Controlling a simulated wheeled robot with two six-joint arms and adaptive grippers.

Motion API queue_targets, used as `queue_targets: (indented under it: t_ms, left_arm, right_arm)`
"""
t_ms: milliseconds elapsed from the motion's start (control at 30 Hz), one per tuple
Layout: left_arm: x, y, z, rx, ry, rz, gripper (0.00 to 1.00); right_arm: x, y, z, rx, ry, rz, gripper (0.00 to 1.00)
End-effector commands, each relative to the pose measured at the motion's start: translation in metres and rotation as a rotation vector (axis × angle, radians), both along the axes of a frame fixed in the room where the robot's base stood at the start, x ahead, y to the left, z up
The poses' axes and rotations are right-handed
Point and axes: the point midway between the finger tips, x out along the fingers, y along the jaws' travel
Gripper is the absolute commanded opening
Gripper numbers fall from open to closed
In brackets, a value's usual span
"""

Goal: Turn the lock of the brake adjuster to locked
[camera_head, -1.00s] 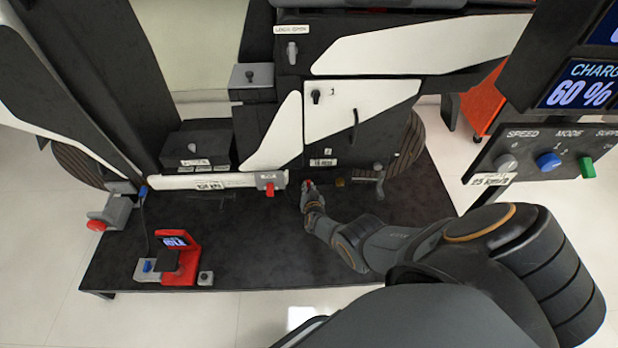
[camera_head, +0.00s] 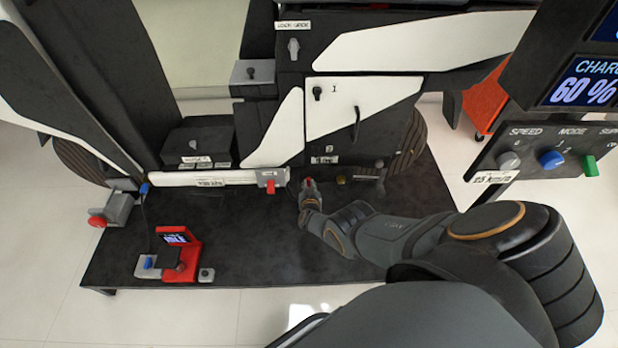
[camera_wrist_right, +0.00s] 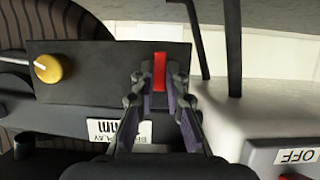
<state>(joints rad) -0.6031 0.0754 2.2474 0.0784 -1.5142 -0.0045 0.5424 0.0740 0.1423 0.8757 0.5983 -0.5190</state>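The brake adjuster is a black panel with a yellow knob (camera_wrist_right: 47,68) and a partly covered label reading "mm" (camera_wrist_right: 118,131) in the right wrist view. A red lever (camera_wrist_right: 160,72) on this panel, which looks like the lock, points along the fingers. My right gripper (camera_wrist_right: 160,84) has its fingertips on both sides of the red lever and looks shut on it. In the head view my right gripper (camera_head: 309,190) is at the low front of the rig, left of the yellow knob (camera_head: 341,180). My left gripper is not in view.
A white bar ends in a box with a red switch (camera_head: 270,186), close left of my right gripper; its OFF label (camera_wrist_right: 297,156) shows in the wrist view. A red stand with a small display (camera_head: 185,262) is on the black base plate (camera_head: 260,250).

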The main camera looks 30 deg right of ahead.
Motion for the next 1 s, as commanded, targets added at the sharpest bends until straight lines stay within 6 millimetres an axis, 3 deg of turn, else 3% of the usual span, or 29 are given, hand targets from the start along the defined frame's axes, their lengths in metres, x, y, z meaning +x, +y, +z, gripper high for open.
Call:
queue_targets:
  t_ms: [33,167,733,1000]
  left_arm:
    - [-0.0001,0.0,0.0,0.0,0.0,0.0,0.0]
    - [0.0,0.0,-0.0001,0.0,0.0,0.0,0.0]
    - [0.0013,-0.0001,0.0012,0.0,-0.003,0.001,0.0]
    - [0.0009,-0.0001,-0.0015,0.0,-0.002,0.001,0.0]
  right_arm:
    - [-0.0002,-0.0012,0.0003,-0.002,0.0,0.0,0.18]
    - [-0.0002,-0.0008,0.0001,-0.002,0.0,-0.001,0.36]
    - [-0.0004,-0.0004,0.0,0.015,-0.009,0.0,0.36]
    - [-0.0031,-0.0037,-0.0034,0.248,-0.156,0.002,0.36]
